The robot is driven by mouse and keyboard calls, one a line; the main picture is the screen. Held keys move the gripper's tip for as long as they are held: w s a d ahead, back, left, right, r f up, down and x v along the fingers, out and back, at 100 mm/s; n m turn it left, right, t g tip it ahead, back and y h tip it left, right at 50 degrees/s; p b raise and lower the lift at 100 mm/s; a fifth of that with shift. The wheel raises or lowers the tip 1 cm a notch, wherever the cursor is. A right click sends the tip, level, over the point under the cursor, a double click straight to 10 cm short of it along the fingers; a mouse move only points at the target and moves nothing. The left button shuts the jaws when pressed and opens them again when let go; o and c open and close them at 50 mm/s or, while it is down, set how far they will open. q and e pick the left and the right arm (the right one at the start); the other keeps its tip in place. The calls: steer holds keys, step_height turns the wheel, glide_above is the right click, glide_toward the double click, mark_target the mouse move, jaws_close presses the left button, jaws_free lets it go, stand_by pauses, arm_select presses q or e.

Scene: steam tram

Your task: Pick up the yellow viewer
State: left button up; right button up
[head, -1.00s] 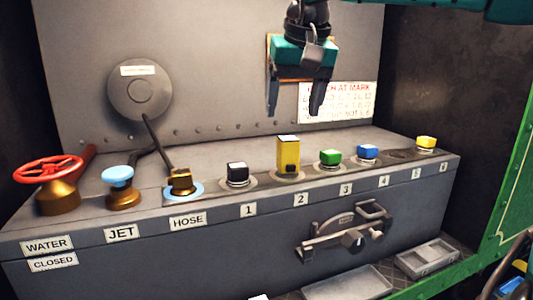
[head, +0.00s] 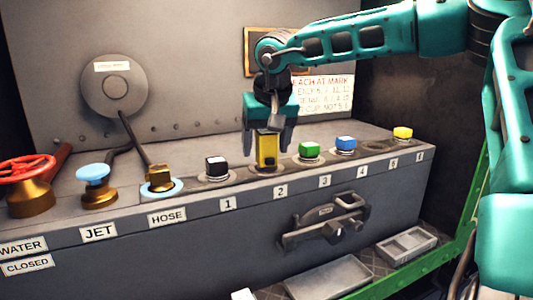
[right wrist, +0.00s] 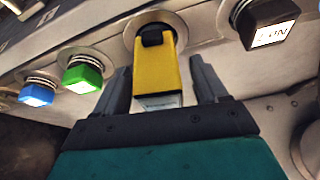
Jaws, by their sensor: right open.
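The yellow viewer (head: 266,150) is a tall yellow block with a dark part near its base. It stands upright at the position labelled 2 on the grey console. My right gripper (head: 267,150) points down over it, open, with one finger on each side. In the right wrist view the viewer (right wrist: 155,75) lies between the two open fingers (right wrist: 160,85), with a visible gap on the right side. The viewer's top is partly hidden by the gripper body in the head view. My left gripper is not in view.
A black button block (head: 216,167) stands left of the viewer, and a green one (head: 309,150) and a blue one (head: 345,144) stand right. A small yellow one (head: 402,133) is farther right. Shallow trays (head: 328,278) lie below the console front. The back wall (head: 190,60) rises close behind.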

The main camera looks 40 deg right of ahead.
steer(key=shift+f, duration=0.25)
steer(key=shift+c, duration=0.3)
steer(key=shift+w, duration=0.1)
jaws_close()
steer(key=shift+r, duration=0.1)
